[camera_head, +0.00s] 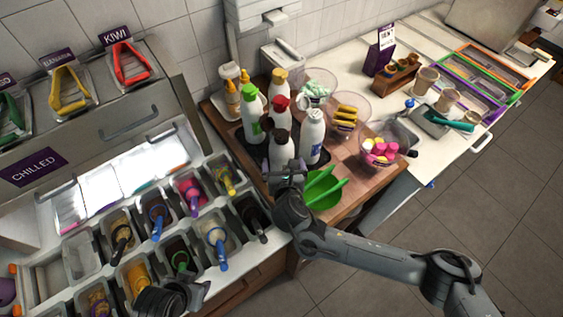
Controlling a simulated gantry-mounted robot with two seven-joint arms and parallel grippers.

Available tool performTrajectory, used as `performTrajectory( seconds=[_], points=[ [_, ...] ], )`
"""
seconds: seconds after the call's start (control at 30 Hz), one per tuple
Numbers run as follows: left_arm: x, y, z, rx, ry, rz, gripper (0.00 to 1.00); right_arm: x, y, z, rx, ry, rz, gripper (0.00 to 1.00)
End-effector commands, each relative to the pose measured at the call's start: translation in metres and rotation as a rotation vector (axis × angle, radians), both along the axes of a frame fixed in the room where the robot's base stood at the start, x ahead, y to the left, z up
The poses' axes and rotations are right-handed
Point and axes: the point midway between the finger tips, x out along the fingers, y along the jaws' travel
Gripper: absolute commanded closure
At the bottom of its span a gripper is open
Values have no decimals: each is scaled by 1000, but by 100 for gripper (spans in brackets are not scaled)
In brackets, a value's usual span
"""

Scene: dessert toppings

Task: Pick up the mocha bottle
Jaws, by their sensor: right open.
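Several white squeeze bottles stand in a dark tray (229,134) on the wooden cart. The front one has a dark brown cap; I take it for the mocha bottle (281,151), though its label is too small to read. My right gripper (287,172) is open, right in front of this bottle's lower part and hiding some of it. Whether the fingers are around the bottle or just short of it, I cannot tell. My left gripper (172,299) shows dark at the bottom edge, over the topping bins, and its jaws are unclear.
Green-, red-, yellow- and white-capped bottles (312,137) crowd close behind and beside it. Tubs of topping (380,152) stand farther right. Topping bins (215,238) with utensils fill the left.

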Motion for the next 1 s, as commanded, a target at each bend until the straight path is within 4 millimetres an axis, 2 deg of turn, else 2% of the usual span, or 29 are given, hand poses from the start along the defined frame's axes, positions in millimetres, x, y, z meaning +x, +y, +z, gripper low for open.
performTrajectory(
  seconds=[0.5, 0.8, 1.0],
  points=[
    [1, 3, -2, 13, -5, -8, 57, 43, 6, -24, 1, 0, -2, 0],
    [2, 3, -2, 14, -5, -9, 57, 45, 6, -25, 1, 0, 0, 0],
    [2, 2, -2, 10, -5, -6, 57, 45, 6, -25, 1, 0, 0, 31]
  ],
)
